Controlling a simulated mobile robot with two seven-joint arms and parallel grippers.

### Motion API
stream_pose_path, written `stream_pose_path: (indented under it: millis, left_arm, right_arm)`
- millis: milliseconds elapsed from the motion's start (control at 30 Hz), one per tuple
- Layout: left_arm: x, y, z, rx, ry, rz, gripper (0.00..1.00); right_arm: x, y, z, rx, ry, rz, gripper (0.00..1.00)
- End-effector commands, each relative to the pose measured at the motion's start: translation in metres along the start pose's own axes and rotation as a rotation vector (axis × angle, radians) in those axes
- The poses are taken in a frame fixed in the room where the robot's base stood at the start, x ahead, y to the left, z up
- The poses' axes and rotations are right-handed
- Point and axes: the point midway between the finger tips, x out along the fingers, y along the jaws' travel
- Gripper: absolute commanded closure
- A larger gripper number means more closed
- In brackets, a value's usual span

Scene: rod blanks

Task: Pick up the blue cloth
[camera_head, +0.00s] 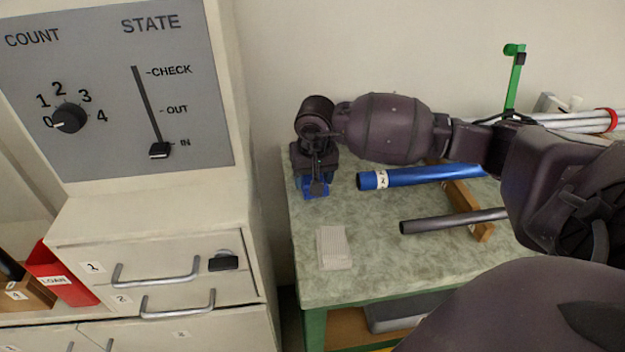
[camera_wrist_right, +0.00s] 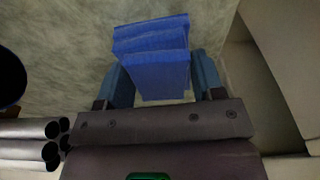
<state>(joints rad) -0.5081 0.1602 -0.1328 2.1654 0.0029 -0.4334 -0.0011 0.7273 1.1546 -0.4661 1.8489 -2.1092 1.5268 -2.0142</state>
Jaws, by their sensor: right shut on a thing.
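The blue cloth (camera_head: 316,188) is at the far left part of the green-grey table, mostly hidden under my right gripper in the head view. In the right wrist view the folded blue cloth (camera_wrist_right: 155,70) sits between the two fingers. My right gripper (camera_wrist_right: 160,85) is shut on it, with a finger at each side; it also shows in the head view (camera_head: 314,186), pointing down. I cannot tell whether the cloth is clear of the table. My left gripper is not in view.
A whitish folded cloth (camera_head: 334,247) lies nearer on the table (camera_head: 375,275). A blue tube (camera_head: 425,175) and a dark rod (camera_head: 450,220) rest across a wooden support (camera_head: 468,205). A green stand (camera_head: 513,80) rises behind. A cabinet with drawers (camera_head: 150,225) stands left.

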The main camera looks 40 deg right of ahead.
Motion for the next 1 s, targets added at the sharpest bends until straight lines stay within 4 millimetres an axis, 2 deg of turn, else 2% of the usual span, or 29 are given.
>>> stream_pose_path:
  millis: [333, 467, 667, 1000]
  left_arm:
    - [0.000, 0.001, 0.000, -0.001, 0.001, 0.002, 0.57]
    - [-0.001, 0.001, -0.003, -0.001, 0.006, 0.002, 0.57]
    - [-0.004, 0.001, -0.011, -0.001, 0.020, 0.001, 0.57]
    - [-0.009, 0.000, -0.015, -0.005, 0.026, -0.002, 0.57]
  right_arm:
    - [-0.001, 0.000, 0.000, 0.000, 0.001, 0.000, 0.62]
    - [-0.009, 0.000, -0.002, 0.000, 0.003, -0.001, 0.62]
    - [-0.046, 0.000, -0.008, 0.000, 0.009, -0.002, 0.62]
    - [-0.132, 0.000, -0.021, 0.001, 0.008, -0.003, 0.62]
